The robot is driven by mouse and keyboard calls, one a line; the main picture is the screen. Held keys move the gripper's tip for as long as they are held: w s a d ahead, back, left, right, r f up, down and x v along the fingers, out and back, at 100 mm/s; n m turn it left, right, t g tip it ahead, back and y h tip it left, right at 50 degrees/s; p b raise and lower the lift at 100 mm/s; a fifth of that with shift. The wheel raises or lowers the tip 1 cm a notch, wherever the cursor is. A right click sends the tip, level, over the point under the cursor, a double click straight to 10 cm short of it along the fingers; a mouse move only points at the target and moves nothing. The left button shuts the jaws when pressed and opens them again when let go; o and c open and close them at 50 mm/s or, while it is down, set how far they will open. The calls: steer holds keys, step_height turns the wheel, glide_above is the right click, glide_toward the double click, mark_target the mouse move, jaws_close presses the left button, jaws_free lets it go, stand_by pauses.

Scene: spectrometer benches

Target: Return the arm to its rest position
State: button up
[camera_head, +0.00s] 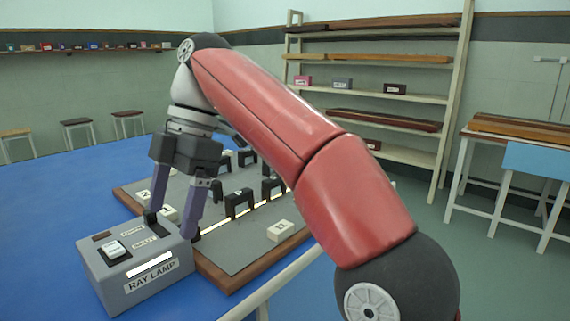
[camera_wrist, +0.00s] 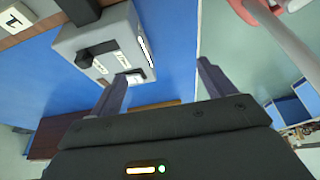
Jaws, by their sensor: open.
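My gripper (camera_head: 174,226) hangs from my red arm in the head view, with its fingers pointing down beside the grey ray lamp box (camera_head: 137,268). The jaws are apart with nothing between them. In the wrist view the gripper (camera_wrist: 163,82) is also open and empty, and the ray lamp (camera_wrist: 100,45) lies past the left finger. The lamp has a white switch, a small black knob partly behind a finger, and a lit white slot on its front. I cannot tell whether a finger touches the lamp. My arm hides part of the bench.
A grey board (camera_head: 251,261) with a wooden rim carries several black holders and white numbered blocks along a bright beam. The blue tabletop (camera_head: 50,206) is clear at left. A shelf rack (camera_head: 450,110) and a side table (camera_head: 480,133) stand behind; stools (camera_head: 128,116) line the left wall.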

steer(key=d+f+m+t, duration=0.1)
steer(key=d+m, duration=0.1)
steer(key=m, duration=0.1)
steer(key=d+f+m+t, duration=0.1)
steer(key=d+f+m, duration=0.1)
steer(key=d+m, duration=0.1)
steer(key=d+f+m+t+h, duration=0.1)
steer(key=d+m, duration=0.1)
steer(key=m, duration=0.1)
steer(key=shift+d+f+t, duration=0.15)
steer(key=shift+f+t, duration=0.15)
steer(key=shift+f, duration=0.1)
steer(key=s+d+f+m+t+h, duration=0.1)
steer(key=s+d+f+m, duration=0.3)
steer(key=d+f+m, duration=0.5)
steer(key=s+d+f+m+t+h, duration=0.1)
steer(key=s+d+f+m+t, duration=0.3)
steer(key=d+f+m, duration=0.5)
steer(key=s+d, duration=0.1)
steer(key=d, duration=0.5)
steer(key=shift+s, duration=0.25)
